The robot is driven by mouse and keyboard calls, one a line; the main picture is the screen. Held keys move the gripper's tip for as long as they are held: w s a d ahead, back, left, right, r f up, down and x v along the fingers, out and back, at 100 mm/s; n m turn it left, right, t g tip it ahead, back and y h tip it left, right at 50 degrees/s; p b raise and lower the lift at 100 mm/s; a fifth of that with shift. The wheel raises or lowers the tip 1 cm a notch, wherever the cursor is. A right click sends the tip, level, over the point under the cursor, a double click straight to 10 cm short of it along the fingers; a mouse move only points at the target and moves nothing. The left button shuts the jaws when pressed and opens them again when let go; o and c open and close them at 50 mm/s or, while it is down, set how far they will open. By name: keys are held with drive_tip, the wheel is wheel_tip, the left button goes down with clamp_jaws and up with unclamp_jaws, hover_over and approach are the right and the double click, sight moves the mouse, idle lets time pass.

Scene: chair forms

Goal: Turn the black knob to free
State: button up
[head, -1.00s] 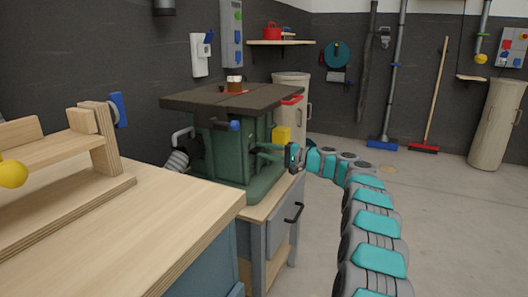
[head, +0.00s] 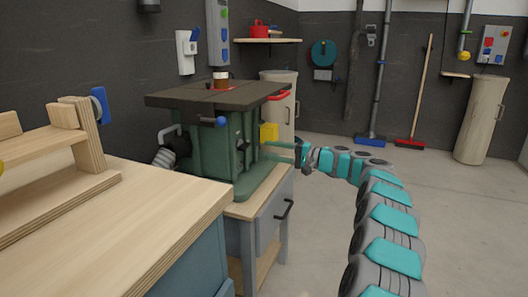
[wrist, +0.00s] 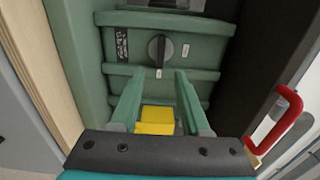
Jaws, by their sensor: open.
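The black knob (wrist: 156,50) is on the green panel (wrist: 118,100) of the router table, high in the middle of the wrist view. Its raised bar stands about upright in the picture. Small pale labels sit to its right and below it, too small to read. My gripper (wrist: 159,76) is open and empty, with its two green fingers apart. The fingertips show just below the knob and apart from it. In the head view my gripper (head: 268,150) reaches toward the right side of the green router table (head: 208,160).
A yellow block (wrist: 155,121) shows between the fingers, low in the wrist view. A red handle (wrist: 275,119) juts out at the right. In the head view a wooden bench (head: 130,220) stands in front at left. The floor (head: 450,220) at right is clear.

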idle(0.3)
drive_tip(key=s+a+f+n+g+h, duration=0.1)
drive_tip(key=s+a+n+g+h, duration=0.15)
drive_tip(key=s, duration=1.15)
drive_tip(key=s+a+n+g+h, duration=0.1)
drive_tip(key=s+a+g+h, duration=0.25)
drive_tip(key=s, duration=1.15)
drive_tip(key=s+d+f+h, duration=0.3)
drive_tip(key=s+d, duration=0.4)
drive_tip(key=s, duration=0.4)
drive_tip(key=s+d+f+g+h, duration=0.1)
drive_tip(key=s+d+f+h, duration=0.3)
drive_tip(key=s, duration=0.7)
drive_tip(key=s+d+f+g+h, duration=0.1)
drive_tip(key=s+d+f+h, duration=0.3)
drive_tip(key=s+d+f, duration=0.3)
drive_tip(key=s+d, duration=0.4)
drive_tip(key=s, duration=0.1)
drive_tip(key=shift+d+n, duration=0.2)
drive_tip(key=shift+n, duration=0.15)
